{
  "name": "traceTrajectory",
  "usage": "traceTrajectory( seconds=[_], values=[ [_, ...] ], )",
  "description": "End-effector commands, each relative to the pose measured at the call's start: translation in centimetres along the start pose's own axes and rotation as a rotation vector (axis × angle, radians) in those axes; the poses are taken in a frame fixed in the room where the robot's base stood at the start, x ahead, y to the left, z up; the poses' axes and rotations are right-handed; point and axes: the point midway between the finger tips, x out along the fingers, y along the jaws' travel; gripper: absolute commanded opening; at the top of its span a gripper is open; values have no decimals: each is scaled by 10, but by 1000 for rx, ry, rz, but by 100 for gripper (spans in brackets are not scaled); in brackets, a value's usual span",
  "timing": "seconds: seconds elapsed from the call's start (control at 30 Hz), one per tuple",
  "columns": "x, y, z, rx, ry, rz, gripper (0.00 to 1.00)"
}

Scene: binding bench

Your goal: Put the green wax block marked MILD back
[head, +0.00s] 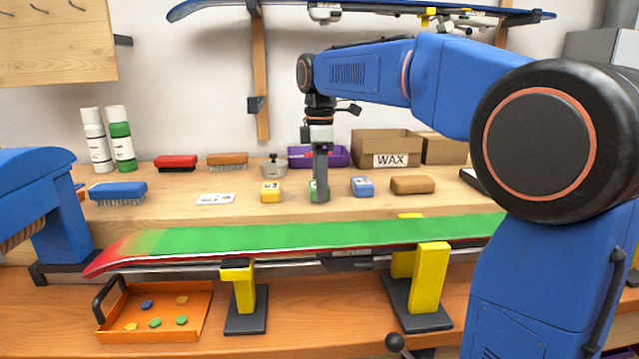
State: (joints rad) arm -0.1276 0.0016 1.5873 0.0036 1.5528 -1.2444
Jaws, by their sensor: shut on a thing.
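The green wax block (313,192) is between the fingers of my gripper (320,188), at the raised back shelf of the bench (240,211). My gripper points straight down and is shut on the block, hiding much of it. The block's lower edge is about level with its neighbours; I cannot tell whether it touches the shelf. Its marking is not readable. A yellow wax block (270,192) stands to its left and a blue wax block (362,187) to its right.
A cork-coloured block (412,184) lies farther right. A purple bin (338,157), a small metal pot (273,168) and a WAX carton (387,149) stand behind. A white card (215,199) lies left. The ski (300,236) spans the front on yellow supports.

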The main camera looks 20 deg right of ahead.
Motion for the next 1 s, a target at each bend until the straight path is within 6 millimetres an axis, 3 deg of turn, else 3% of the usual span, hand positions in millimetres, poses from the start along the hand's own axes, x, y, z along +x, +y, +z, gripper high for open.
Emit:
traceTrajectory(
  seconds=[0.27, 0.3, 0.37, 0.73, 1.0],
  values=[
    [2, 0, 0, 0, 0, 0, 34],
    [2, 0, 0, 0, 0, 0, 68],
    [2, 0, 0, 0, 0, 0, 77],
    [-3, 0, 0, 0, 1, 2, 77],
    [-43, 1, 0, 0, 1, 4, 77]
  ],
)
